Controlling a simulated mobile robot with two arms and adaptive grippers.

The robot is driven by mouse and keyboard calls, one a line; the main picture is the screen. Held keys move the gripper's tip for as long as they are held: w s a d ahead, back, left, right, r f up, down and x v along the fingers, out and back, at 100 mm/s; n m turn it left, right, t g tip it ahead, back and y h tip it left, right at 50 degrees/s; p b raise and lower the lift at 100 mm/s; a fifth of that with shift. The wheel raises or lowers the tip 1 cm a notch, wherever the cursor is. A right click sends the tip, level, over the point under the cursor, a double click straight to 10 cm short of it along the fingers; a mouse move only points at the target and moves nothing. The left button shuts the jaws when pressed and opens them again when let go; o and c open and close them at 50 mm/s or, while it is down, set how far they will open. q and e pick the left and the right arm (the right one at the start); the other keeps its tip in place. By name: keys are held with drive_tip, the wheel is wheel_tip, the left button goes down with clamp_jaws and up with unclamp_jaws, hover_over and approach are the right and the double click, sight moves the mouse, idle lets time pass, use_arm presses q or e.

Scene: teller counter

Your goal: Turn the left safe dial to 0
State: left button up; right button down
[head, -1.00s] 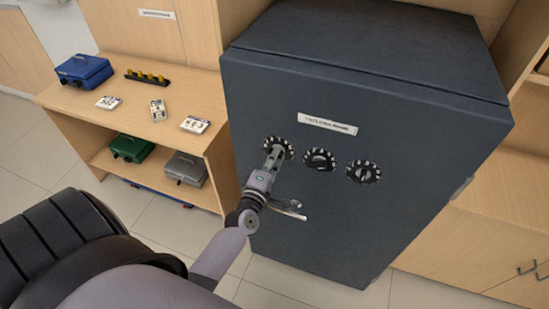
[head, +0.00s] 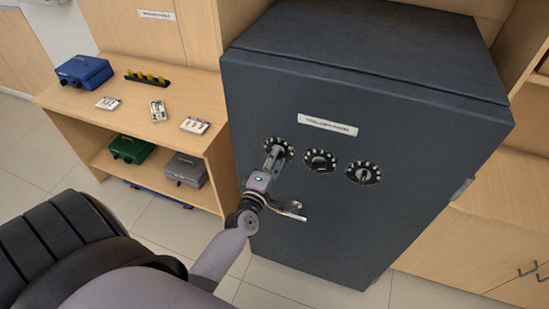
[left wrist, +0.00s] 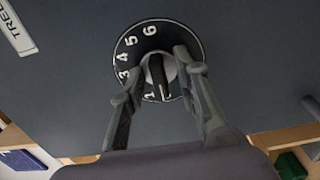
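The left safe dial (head: 287,143) is the leftmost of three round black dials on the dark grey safe (head: 400,215). My left gripper (head: 271,157) reaches up to it and covers part of it. In the left wrist view, the dial (left wrist: 128,58) shows white numbers along its rim, with 1 near the bottom left and 6 near the top. Its dark knob bar (left wrist: 158,72) stands between my two fingers (left wrist: 160,68), which are spread apart on either side of it. I see no firm grip on the bar. My right gripper is not in view.
The middle dial (head: 320,160) and right dial (head: 363,172) sit close by. A metal handle (head: 293,209) sticks out just below my gripper. A wooden shelf (head: 80,100) with cash boxes stands to the left. A label (head: 328,124) is above the dials.

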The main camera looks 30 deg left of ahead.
use_arm(q)
drive_tip(key=v, duration=1.2)
idle(0.5)
drive_tip(key=s+d+f+m+g+h+b, duration=0.1)
drive_tip(key=s+d+f+m+g+h, duration=0.2)
drive_tip(key=f, duration=0.8)
drive_tip(key=s+d+f+m+g+b, duration=0.1)
drive_tip(key=s+d+f+m+g, duration=0.3)
drive_tip(key=f, duration=0.7)
drive_tip(key=s+d+f+m+g+h+b, duration=0.15)
drive_tip(key=f+m, duration=0.35)
drive_tip(key=f, duration=0.6)
drive_tip(key=s+a+f+m+g+b, duration=0.1)
drive_tip(key=s+f+m+g, duration=0.3)
drive_tip(key=s+f, duration=0.5)
drive_tip(key=s+a+f+m+g+b, duration=0.1)
drive_tip(key=s+f+m+g, duration=0.3)
drive_tip(key=s, duration=1.1)
wheel_tip(320, 180, down, 6)
drive_tip(key=m, duration=0.3)
drive_tip(key=shift+s, duration=0.25)
